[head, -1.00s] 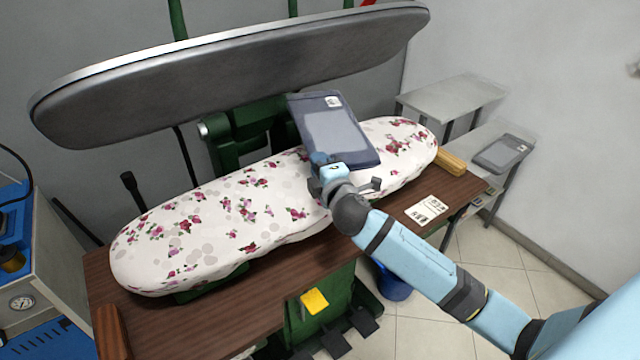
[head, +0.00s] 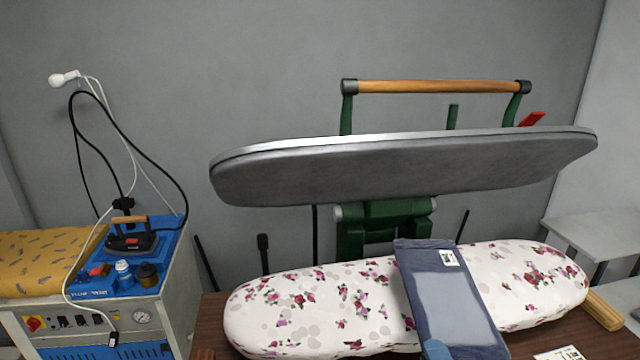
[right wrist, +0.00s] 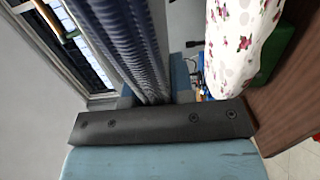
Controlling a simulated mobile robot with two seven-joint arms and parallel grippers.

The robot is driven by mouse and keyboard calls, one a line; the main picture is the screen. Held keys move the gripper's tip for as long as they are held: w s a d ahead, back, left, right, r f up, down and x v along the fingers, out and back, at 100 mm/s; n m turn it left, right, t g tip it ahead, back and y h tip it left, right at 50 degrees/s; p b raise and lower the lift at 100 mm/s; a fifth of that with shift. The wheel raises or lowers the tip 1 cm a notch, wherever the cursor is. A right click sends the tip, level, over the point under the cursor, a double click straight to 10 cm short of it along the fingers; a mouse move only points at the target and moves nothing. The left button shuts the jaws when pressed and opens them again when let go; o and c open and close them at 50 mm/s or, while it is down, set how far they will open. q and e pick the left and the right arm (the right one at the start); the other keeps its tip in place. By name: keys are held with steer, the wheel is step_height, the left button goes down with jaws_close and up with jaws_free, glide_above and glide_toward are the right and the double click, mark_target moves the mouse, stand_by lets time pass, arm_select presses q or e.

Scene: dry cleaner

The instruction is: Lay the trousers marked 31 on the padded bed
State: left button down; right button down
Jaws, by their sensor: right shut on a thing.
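The folded dark blue trousers (head: 455,310), with a lighter grey-blue panel and a white tag (head: 449,258), are over the right half of the flowered padded bed (head: 315,305). The tag's number is too small to read. In the right wrist view the trousers' folds (right wrist: 128,45) run into the jaws, beside the padded bed (right wrist: 238,40). I cannot tell whether they touch the bed. My left gripper is not visible.
The grey upper press plate (head: 400,170) is raised above and behind the bed, with a wooden handle bar (head: 445,87). A blue-topped steam unit with an iron (head: 132,242) stands left. A wooden block (head: 603,310) and paper slip (head: 560,354) lie right; a grey side table (head: 600,232) stands beyond.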

mark_target(456, 306)
steer(key=shift+n+y, duration=0.5)
steer(key=shift+y, duration=0.1)
steer(key=w+d+f+b, duration=0.1)
steer(key=w, duration=0.1)
steer(key=w+d+f+b, duration=0.1)
steer(key=w+d, duration=0.1)
steer(key=w, duration=0.1)
steer(key=w+d+f+b, duration=0.1)
steer(key=w+d, duration=0.1)
steer(key=shift+w, duration=0.35)
steer(key=w+d+b, duration=0.2)
steer(key=w+d, duration=0.4)
steer(key=d, duration=0.1)
step_height(456, 306, down, 10)
steer(key=b, duration=0.1)
steer(key=shift+r, duration=0.15)
steer(key=shift+b, duration=0.35)
steer(key=c, duration=1)
jaws_free()
steer(key=shift+a, duration=0.1)
